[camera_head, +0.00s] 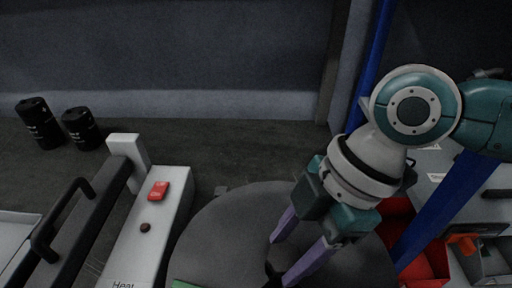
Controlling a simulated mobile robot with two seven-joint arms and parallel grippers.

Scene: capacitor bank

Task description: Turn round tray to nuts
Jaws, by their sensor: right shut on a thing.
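The round tray (225,232) is a dark grey disc at the bottom centre, cut off by the lower edge of the picture. My right gripper (279,264) reaches down over it from the upper right. Its two purple fingers are shut on a small dark knob (273,271) that stands on the tray. A bit of green shows on the tray at the bottom edge. No nuts can be made out. My left gripper is not in view.
A white device with a red button (158,191) stands left of the tray, beside a dark handle bar (65,215). Two black capacitors (82,128) stand at the back left. A red bin (425,265) lies to the right, near blue posts (445,205).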

